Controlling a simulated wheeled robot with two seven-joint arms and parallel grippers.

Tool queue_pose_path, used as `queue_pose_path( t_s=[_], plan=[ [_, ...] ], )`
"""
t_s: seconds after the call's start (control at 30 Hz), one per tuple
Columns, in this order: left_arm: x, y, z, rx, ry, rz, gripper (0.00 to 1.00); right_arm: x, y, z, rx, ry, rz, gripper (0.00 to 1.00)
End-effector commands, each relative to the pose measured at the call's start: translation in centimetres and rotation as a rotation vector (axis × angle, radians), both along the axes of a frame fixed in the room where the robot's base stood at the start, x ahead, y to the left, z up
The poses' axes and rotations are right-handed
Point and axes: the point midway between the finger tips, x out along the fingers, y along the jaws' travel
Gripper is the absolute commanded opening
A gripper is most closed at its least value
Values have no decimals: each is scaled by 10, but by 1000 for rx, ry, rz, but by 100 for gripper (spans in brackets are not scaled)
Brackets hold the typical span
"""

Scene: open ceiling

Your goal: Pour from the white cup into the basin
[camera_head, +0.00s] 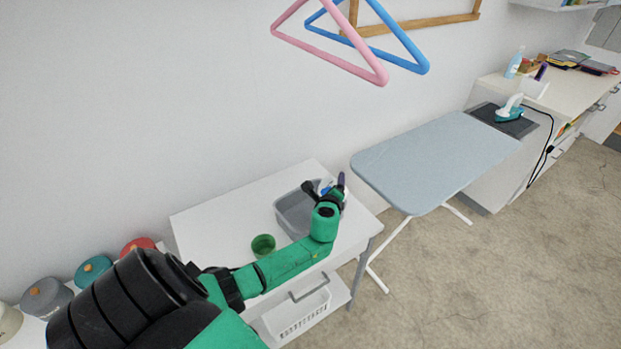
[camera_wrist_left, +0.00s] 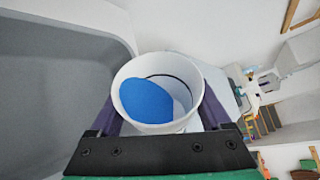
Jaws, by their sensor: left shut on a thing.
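The white cup (camera_wrist_left: 186,88) sits between the purple fingers of my left gripper (camera_wrist_left: 160,108), which is shut on it. Blue contents (camera_wrist_left: 147,100) lie to one side inside the cup, well below part of the rim. In the head view my left gripper (camera_head: 337,184) is at the right end of the grey basin (camera_head: 290,219), with the cup largely hidden by the gripper. The basin stands on a white table and also fills the left of the wrist view (camera_wrist_left: 60,90). The basin floor is only partly visible. My right gripper is not in view.
A green cup (camera_head: 263,245) stands on the white table (camera_head: 215,222) left of the basin, close to my arm. An ironing board (camera_head: 435,160) stands to the right. Lidded jars line the lower left. Pink and blue hangers (camera_head: 330,62) hang above.

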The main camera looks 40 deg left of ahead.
Motion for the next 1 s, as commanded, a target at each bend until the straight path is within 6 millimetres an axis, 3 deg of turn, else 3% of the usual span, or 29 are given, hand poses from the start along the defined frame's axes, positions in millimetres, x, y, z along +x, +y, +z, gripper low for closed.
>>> queue_pose_path(
  t_s=[1.0],
  plan=[
    [0, 1, 6, -98, -93, 0, 24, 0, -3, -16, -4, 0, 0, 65]
  ],
)
